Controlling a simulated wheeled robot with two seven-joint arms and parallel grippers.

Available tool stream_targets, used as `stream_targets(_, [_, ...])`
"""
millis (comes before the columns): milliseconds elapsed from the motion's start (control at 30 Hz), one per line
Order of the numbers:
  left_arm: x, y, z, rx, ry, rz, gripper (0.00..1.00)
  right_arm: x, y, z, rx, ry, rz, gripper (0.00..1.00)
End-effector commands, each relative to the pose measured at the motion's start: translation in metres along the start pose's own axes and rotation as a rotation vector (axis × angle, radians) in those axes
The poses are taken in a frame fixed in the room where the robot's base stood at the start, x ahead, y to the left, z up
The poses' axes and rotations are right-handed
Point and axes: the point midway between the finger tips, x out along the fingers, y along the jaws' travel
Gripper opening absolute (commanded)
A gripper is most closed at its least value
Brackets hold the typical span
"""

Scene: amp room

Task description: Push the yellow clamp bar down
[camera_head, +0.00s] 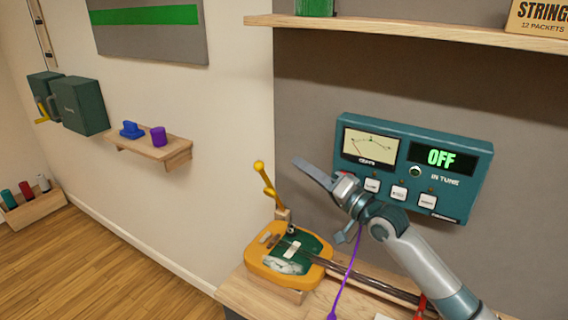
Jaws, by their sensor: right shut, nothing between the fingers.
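The yellow clamp bar (266,182) stands raised and slightly tilted, with a round knob at its top. It rises from a small wooden block at the back of an orange-rimmed clamp base (263,263) with a green and white middle. My right gripper (302,165) is shut and empty. Its tip points left and is a little right of the bar's upper part; I cannot tell the exact gap in depth. My left gripper is not in view.
A teal tuner panel (468,159) reading OFF is on the wall behind my right arm. A purple cable (347,275) hangs below the gripper. A wooden shelf (420,32) runs overhead. A small wall shelf (125,144) holds blue and purple items.

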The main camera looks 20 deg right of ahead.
Motion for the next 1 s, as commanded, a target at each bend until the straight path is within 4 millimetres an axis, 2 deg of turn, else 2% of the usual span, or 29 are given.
stream_targets(267, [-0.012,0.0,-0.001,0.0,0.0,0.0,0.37,0.025,-0.003,-0.002,0.001,0.0,-0.001,0.0])
stream_targets(500, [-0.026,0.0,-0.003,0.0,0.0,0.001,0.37,0.063,-0.003,-0.003,0.0,0.001,-0.001,0.0])
stream_targets(800, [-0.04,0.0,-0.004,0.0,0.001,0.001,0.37,0.1,-0.002,-0.002,0.0,0.0,0.0,0.0])
stream_targets(1000, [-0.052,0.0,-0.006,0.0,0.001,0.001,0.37,0.091,-0.002,0.019,0.001,-0.002,0.002,0.0])
